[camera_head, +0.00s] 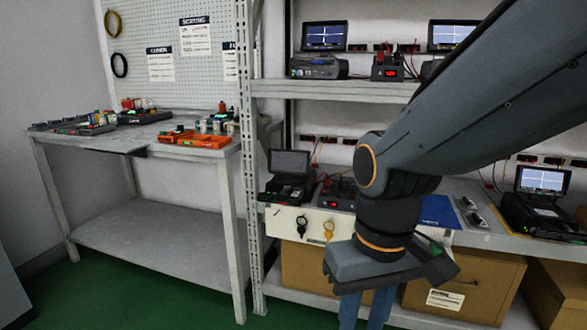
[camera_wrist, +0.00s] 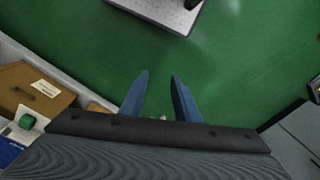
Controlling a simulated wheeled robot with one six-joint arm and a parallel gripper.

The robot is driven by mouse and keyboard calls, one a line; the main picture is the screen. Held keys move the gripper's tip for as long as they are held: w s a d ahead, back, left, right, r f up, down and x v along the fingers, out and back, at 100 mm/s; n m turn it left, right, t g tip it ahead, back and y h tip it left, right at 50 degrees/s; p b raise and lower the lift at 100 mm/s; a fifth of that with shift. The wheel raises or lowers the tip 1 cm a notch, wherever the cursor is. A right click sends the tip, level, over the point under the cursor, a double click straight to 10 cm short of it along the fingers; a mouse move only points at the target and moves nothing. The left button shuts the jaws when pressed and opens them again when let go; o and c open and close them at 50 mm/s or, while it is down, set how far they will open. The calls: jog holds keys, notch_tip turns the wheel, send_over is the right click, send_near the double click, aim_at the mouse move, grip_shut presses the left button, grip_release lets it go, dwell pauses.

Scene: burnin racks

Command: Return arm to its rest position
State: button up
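My gripper (camera_head: 366,310) hangs pointing down in front of the rack, at the height of the boxes on its lower shelf, in the head view. My dark grey arm reaches in from the upper right. In the wrist view my gripper (camera_wrist: 158,84) shows two blue fingers held apart, with green floor between and beyond them. Nothing is held between them. The fingertips are cut off at the bottom of the head view.
The rack's middle shelf (camera_head: 465,240) holds testers, a blue sheet and small devices. Cardboard boxes (camera_head: 465,290) fill the lower shelf. A workbench (camera_head: 100,142) with trays and an orange bin (camera_head: 204,141) stands left. Green floor (camera_wrist: 235,65) lies clear below my gripper.

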jog(key=d+r+m+p, duration=0.3)
jog(key=d+r+p, duration=0.6)
jog(key=p, duration=0.9)
jog(key=shift+d+r+h, duration=0.15)
jog(key=shift+r+h, duration=0.15)
jog(key=shift+r, duration=0.5)
jog(key=shift+o, duration=0.7)
jog(key=shift+s, duration=0.1)
jog(key=shift+d, duration=0.1)
